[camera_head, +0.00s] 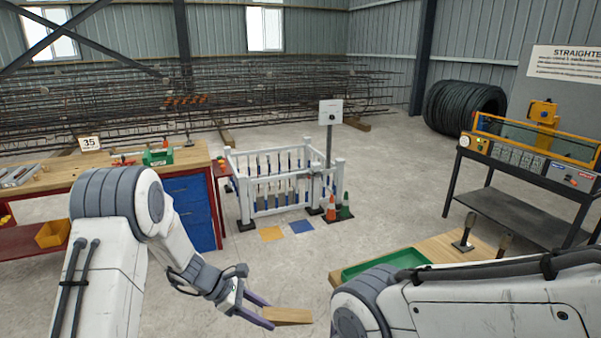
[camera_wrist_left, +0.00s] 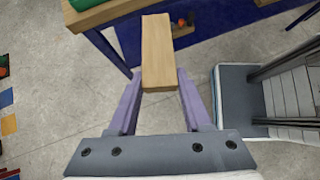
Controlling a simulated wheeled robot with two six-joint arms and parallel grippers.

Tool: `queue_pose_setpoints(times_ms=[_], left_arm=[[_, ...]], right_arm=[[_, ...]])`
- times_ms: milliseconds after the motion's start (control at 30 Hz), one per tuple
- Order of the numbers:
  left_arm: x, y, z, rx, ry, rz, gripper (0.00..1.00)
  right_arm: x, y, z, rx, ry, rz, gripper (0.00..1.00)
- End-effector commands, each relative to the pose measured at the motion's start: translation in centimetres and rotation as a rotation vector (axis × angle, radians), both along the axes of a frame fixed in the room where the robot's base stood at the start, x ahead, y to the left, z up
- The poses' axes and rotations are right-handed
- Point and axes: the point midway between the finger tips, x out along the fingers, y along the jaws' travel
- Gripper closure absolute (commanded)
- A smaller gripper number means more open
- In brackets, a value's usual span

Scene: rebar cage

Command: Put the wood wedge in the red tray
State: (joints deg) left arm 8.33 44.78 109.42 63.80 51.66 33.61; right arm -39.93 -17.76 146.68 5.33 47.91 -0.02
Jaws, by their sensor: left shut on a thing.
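The wood wedge (camera_head: 289,316) is a pale brown block at the bottom middle of the head view. My left gripper (camera_head: 268,314) is shut on it, with its purple fingers on both sides of one end. In the left wrist view the wedge (camera_wrist_left: 157,45) sticks out lengthwise beyond the fingertips (camera_wrist_left: 160,78), with grey floor below. It is held in the air, apart from the tables. I see no tray that is clearly red in either view. My right arm crosses the bottom right of the head view; its gripper is not visible.
A green tray (camera_head: 388,264) lies on a wooden table (camera_head: 442,247) at the right, partly behind my right arm. A workbench (camera_head: 188,158) with a green box (camera_head: 158,157) stands at the left. A white fence (camera_head: 284,180) stands in the middle. Open floor lies between.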

Motion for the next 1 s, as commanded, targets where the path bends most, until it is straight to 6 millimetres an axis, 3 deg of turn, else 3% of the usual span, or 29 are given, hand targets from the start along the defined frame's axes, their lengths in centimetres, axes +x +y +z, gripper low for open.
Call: queue_pose_setpoints(times_ms=[33,200,400,767,867,1000], left_arm=[[-0.7,2.2,-0.6,-0.001,0.008,0.116,1.0],[-3.1,6.9,-2.3,-0.001,0.008,0.375,1.0],[-5.3,9.3,-3.3,-0.002,0.003,0.514,1.0],[-5.6,9.5,-3.3,-0.002,-0.002,0.525,1.0],[-5.6,8.5,-2.8,-0.003,-0.005,0.479,1.0],[-5.5,5.8,-1.4,-0.002,-0.008,0.338,1.0]], right_arm=[[0.0,0.0,0.0,0.0,0.0,0.0,0.16],[0.0,0.0,0.0,0.0,0.0,0.0,0.16],[0.0,0.0,0.0,0.0,0.0,0.0,0.16],[0.0,0.0,0.0,0.0,0.0,0.0,0.16],[0.0,0.0,0.0,0.0,0.0,0.0,0.16],[0.0,0.0,0.0,0.0,0.0,0.0,0.16]])
